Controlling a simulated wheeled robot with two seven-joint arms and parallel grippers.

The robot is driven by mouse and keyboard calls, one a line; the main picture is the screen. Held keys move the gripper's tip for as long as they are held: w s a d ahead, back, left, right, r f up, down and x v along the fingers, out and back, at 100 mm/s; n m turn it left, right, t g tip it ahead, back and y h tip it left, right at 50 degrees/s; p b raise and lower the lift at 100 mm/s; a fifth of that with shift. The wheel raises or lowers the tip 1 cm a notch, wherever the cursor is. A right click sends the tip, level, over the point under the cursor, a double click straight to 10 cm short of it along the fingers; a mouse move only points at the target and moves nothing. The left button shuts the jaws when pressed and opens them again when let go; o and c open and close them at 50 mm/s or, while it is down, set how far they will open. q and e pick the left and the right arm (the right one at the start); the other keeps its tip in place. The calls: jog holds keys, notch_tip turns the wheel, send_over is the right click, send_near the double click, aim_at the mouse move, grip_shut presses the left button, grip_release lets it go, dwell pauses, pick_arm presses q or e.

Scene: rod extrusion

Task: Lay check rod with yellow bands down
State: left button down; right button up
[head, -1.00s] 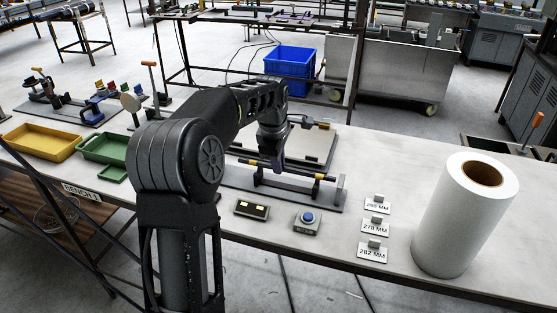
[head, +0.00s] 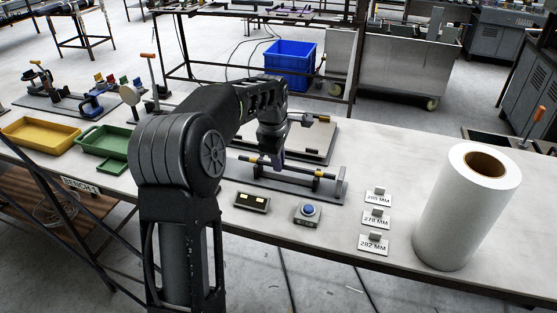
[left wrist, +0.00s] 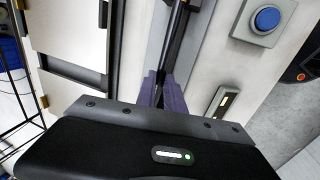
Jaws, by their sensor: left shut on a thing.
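The check rod (head: 299,170) is dark with yellow bands near its ends. It lies along the grey gauge fixture (head: 262,180) in the middle of the bench. My left gripper (head: 277,160) reaches down over the fixture and is shut on the rod near its middle. In the left wrist view the purple fingers (left wrist: 163,90) close around the dark rod (left wrist: 176,35), which runs up away from them. I cannot tell whether the rod rests fully on the fixture's supports. My right gripper is not in view.
In front stand a box with a blue button (head: 308,212), a small box with yellow lights (head: 252,202) and several length cards (head: 376,219). A white roll (head: 440,220) stands at the right. Yellow (head: 20,140) and green (head: 100,138) trays are at the left. A flat plate fixture (head: 318,140) lies behind.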

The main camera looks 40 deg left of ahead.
pick_arm(q)
jog(key=c, duration=1.4)
grip_release()
jog(key=shift+o, duration=0.2)
jog(key=v, duration=0.7)
jog(key=shift+r+b, duration=0.4)
jog(key=shift+s+f, duration=0.1)
jog(key=shift+s, duration=0.05)
